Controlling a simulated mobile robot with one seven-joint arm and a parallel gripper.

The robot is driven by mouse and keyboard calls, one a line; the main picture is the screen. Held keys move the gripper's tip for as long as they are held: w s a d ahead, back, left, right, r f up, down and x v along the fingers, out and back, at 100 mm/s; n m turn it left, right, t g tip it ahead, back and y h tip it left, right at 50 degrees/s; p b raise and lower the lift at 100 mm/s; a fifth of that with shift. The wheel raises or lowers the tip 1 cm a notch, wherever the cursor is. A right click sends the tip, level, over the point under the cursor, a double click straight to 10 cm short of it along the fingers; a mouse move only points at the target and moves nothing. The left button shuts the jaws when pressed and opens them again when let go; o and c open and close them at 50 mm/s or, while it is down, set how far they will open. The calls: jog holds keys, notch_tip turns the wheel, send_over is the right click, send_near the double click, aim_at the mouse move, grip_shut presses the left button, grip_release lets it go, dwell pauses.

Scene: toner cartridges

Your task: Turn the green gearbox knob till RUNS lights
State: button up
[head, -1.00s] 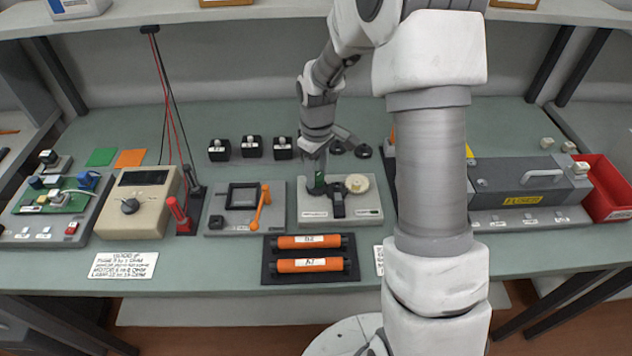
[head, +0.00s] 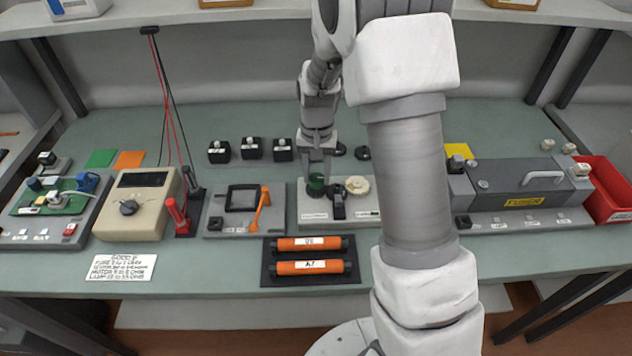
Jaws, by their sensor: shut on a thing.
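A black block (head: 338,206) and a cream round wheel (head: 358,185) sit on the same plate, right of the knob. Small labels run along the plate's front edge, too small to read. I cannot make out a lit RUNS lamp.
My arm hides the bench right of the gearbox. Left stand a grey fixture with an orange lever (head: 261,208) and a beige meter (head: 139,203). Two orange cartridges (head: 309,243) lie in front. Black blocks (head: 251,148) stand behind. A grey machine (head: 520,185) and red bin (head: 608,187) are right.

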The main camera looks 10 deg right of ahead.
jog(key=m+p, duration=0.1)
jog(key=m, duration=0.2)
jog(key=shift+r+m, duration=0.1)
jog(key=shift+m, duration=0.3)
jog(key=m, duration=0.3)
jog(key=shift+p, duration=0.35)
jog(key=o, duration=1.1)
jog(key=shift+c, duration=0.2)
